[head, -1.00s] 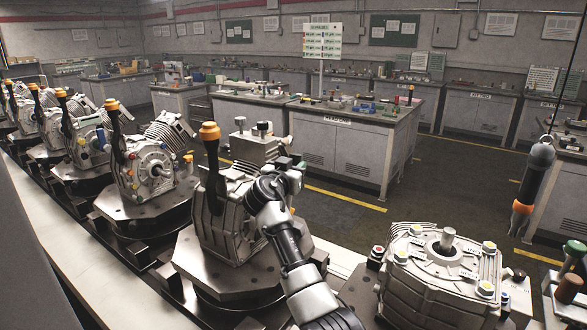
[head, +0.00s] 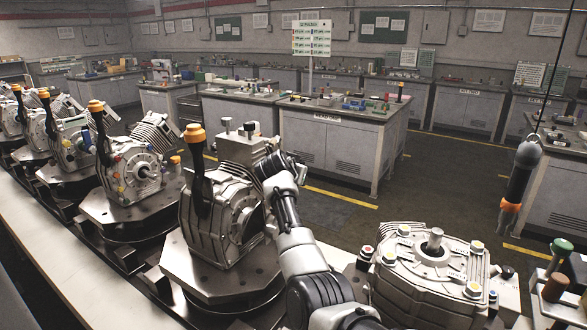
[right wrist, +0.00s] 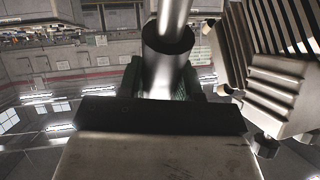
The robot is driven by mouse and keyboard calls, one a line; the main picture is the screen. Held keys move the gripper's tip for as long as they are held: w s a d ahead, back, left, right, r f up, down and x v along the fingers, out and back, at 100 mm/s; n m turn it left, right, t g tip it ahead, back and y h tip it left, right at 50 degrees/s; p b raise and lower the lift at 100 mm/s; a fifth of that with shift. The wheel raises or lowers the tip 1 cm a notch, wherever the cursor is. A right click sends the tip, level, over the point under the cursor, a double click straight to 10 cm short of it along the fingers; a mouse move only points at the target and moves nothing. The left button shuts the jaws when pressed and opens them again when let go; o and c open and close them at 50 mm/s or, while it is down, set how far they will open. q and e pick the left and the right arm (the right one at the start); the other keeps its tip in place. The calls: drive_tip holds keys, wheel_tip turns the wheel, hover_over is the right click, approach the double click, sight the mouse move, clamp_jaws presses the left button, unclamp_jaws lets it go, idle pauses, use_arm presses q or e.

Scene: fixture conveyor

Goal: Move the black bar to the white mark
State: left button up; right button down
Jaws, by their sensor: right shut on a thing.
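My right gripper (head: 280,163) is at the right side of the near grey gearbox, which stands on a metal fixture plate (head: 178,262). In the right wrist view, its dark fingers (right wrist: 162,82) are shut around a shiny metal rod (right wrist: 172,20) with a dark section. A black upright bar with an orange knob (head: 197,170) stands on the left side of this gearbox, apart from my gripper. I cannot tell whether this is the task's black bar. I cannot make out a white mark. My left gripper is out of view.
More gearboxes with black levers line the conveyor at left, such as one gearbox (head: 128,170). A silver housing (head: 430,265) sits at front right. A black hanging tool (head: 520,175) is on a cable at right. Workbenches (head: 345,140) stand behind, across open floor.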

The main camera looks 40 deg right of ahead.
drive_tip(key=shift+w+d+f, duration=0.1)
drive_tip(key=shift+d+f, duration=0.15)
drive_tip(key=shift+y, duration=0.3)
drive_tip(key=c, duration=0.8)
unclamp_jaws()
drive_tip(key=shift+a, duration=0.1)
drive_tip(key=b+v, duration=0.2)
drive_tip(key=v, duration=0.8)
drive_tip(key=shift+a+r+b, duration=0.2)
drive_tip(key=shift+a+b, duration=0.1)
drive_tip(key=shift+b, duration=0.1)
drive_tip(key=shift+f, duration=0.1)
